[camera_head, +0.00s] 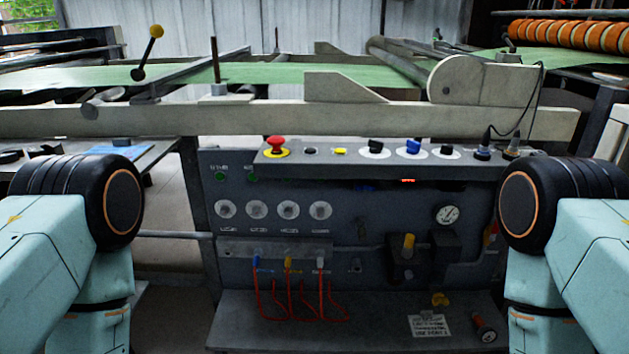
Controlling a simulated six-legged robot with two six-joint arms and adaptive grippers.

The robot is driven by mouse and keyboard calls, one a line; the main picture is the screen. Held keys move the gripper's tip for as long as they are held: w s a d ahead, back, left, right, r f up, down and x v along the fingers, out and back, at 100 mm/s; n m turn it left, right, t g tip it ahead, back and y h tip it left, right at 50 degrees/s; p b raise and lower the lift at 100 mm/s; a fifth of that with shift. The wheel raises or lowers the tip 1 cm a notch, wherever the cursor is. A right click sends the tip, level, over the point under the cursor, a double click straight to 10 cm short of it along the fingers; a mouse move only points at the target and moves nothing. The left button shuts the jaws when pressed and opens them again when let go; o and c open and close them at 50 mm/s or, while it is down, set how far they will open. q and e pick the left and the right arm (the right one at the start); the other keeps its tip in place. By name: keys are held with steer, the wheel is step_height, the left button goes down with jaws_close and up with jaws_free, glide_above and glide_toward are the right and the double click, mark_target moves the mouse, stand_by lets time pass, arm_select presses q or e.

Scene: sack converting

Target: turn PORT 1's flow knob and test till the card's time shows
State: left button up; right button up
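A grey control panel (350,215) faces me. Four round white dials (256,210) sit in a row on its left, with labels too small to read. Below them, a manifold bar (272,248) has small coloured fittings, with red hoses (275,300) looping down from them. I cannot tell which is PORT 1 or its flow knob. A white card (429,325) lies on the lower shelf, its print unreadable. A small red-lit display (408,181) shows under the top ledge, its digits unreadable. My arms stand at both sides; neither gripper shows.
The top ledge carries a red mushroom button (277,144) and blue and black knobs (413,146). A pressure gauge (447,214) and yellow-topped valve (408,244) sit at right. A black cylinder with a red end (484,330) lies on the shelf. A beige machine beam (170,121) runs above.

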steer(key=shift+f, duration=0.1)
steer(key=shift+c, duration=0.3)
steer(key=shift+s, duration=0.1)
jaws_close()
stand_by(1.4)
